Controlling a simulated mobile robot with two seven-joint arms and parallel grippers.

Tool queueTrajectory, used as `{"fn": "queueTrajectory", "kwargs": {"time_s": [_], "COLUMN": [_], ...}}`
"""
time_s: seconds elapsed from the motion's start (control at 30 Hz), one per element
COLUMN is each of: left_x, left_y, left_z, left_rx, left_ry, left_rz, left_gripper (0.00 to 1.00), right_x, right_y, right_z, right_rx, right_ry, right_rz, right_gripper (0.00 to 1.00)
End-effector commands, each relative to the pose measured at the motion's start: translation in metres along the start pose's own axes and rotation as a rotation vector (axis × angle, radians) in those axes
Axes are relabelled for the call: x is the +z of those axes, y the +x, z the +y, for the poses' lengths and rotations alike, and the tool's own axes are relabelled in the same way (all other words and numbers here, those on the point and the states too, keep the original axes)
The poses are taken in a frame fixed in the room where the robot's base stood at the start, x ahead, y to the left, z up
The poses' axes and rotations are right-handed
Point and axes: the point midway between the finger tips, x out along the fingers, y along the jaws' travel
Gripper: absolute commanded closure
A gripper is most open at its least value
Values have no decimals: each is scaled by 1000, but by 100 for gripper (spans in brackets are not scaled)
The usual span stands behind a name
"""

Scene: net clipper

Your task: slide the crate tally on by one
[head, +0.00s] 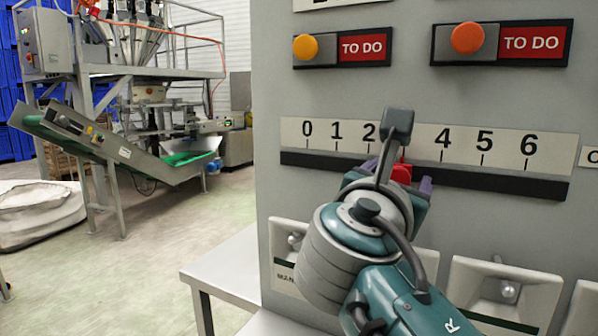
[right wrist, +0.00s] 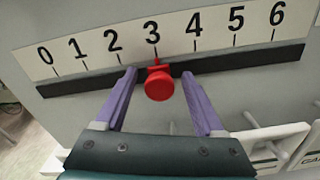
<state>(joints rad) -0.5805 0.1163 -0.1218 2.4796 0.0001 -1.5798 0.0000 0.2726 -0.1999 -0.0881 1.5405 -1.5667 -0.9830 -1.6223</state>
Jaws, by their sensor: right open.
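The crate tally is a white scale (head: 480,146) numbered 0 to 6 with a dark slot (head: 500,181) below it. Its red slider knob (right wrist: 159,86) has a thin pointer that stands at 3 in the right wrist view. In the head view the knob (head: 401,173) shows partly, and the 3 is hidden behind my wrist. My right gripper (right wrist: 158,73) is open, with one purple finger on each side of the knob and a gap on both sides. It also shows in the head view (head: 399,176). My left gripper is out of view.
Above the scale are an orange button (head: 305,47) and a red-orange button (head: 467,38), each beside a red TO DO sign. Below are white recessed switch plates (head: 505,290) with levers. A pale table (head: 225,272) stands at left.

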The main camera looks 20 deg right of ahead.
Motion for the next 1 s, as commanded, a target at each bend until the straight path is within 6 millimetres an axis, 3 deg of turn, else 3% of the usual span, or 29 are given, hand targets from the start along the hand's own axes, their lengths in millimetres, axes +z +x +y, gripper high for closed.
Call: {"fn": "queueTrajectory", "kwargs": {"time_s": [0.2, 0.8, 1.0], "left_x": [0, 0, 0], "left_y": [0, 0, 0], "left_z": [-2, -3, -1], "left_rx": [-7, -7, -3], "left_ry": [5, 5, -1], "left_rz": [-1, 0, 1], "left_gripper": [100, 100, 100], "right_x": [0, 0, 0], "right_y": [0, 0, 0], "right_z": [0, 0, 0], "right_rx": [0, 0, -1], "right_ry": [0, 0, 1], "right_rz": [0, 0, 0], "right_gripper": [31, 99, 100]}}
